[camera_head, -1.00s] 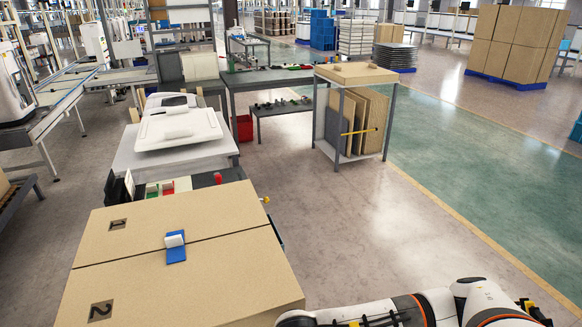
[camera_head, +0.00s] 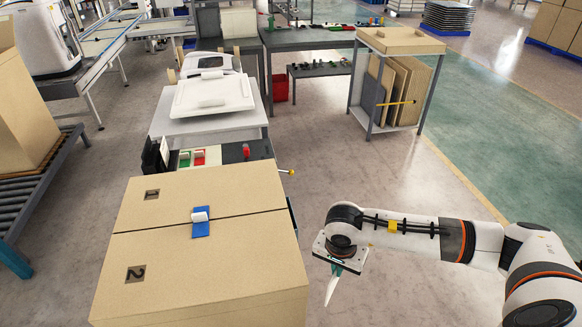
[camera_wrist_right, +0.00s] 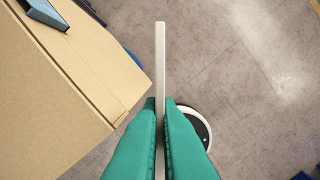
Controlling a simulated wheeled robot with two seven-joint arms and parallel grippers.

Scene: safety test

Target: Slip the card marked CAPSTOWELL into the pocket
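My right gripper (camera_head: 337,268) hangs beside the right side of the cardboard box. Its green fingers (camera_wrist_right: 160,110) are shut on a thin white card (camera_wrist_right: 160,55), seen edge-on in the wrist view. In the head view the card (camera_head: 331,291) points down below the fingers; no lettering on it can be read. On the box top, a blue holder (camera_head: 201,229) with a white piece (camera_head: 200,216) lies across the seam. I cannot tell whether this is the pocket. The card is apart from it. My left gripper is out of view.
The cardboard box (camera_head: 170,253) has panels marked 1 and 2. Behind it are green and red pieces (camera_head: 199,157), a red knob (camera_head: 246,151) and a white tray (camera_head: 213,93). A shelf cart (camera_head: 372,88) stands further back. Floor right of the box is open.

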